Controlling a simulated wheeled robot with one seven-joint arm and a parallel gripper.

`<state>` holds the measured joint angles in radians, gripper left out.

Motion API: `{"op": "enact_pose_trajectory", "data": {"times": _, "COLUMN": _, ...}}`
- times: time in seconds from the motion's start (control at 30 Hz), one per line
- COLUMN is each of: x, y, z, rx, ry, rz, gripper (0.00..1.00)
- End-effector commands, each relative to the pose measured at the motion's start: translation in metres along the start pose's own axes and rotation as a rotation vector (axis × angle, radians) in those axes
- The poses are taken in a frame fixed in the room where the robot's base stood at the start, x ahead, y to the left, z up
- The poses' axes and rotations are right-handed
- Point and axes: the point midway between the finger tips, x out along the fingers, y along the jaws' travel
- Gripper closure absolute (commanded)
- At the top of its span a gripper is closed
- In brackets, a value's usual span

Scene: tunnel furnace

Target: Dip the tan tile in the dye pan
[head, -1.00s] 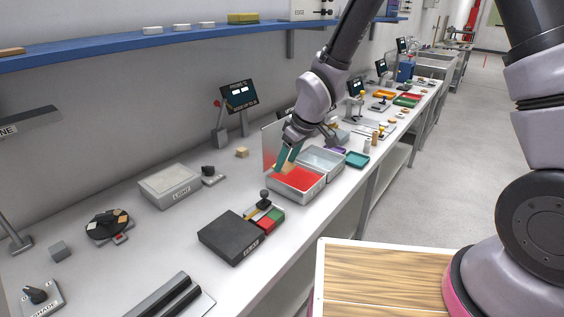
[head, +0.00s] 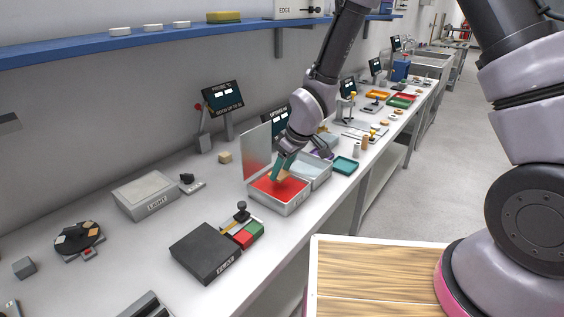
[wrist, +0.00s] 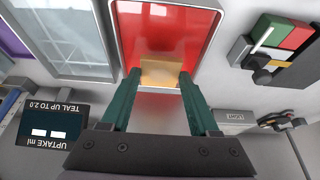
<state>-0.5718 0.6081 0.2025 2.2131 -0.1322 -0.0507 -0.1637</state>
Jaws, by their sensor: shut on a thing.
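The dye pan (head: 291,209) is a pale metal tray with bright red dye, on the bench in the middle of the head view. It also fills the top middle of the wrist view (wrist: 207,40). My gripper (head: 281,174) has teal fingers and reaches down over the pan. It is shut on the tan tile (wrist: 160,74), one fingertip at each side. The tile also shows between the fingertips in the head view (head: 284,178), low against the red. I cannot tell whether its lower edge touches the dye.
A clear-liquid tray (head: 318,174) adjoins the pan, with a teal tray (head: 345,165) beyond. An upright panel (head: 257,155) stands behind the pan. A dark box (head: 204,251) and coloured blocks (head: 243,239) lie nearer. An uptake screen (wrist: 47,128) stands at the back.

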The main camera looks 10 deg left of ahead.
Motion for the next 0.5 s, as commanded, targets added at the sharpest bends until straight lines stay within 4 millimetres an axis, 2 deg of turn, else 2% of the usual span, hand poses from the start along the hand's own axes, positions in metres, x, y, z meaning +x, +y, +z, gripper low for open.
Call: {"op": "enact_pose_trajectory", "data": {"times": 0.5, "x": 0.039, "y": 0.0, "z": 0.016, "rx": 0.0, "ry": -0.001, "rz": 0.0, "gripper": 0.94}}
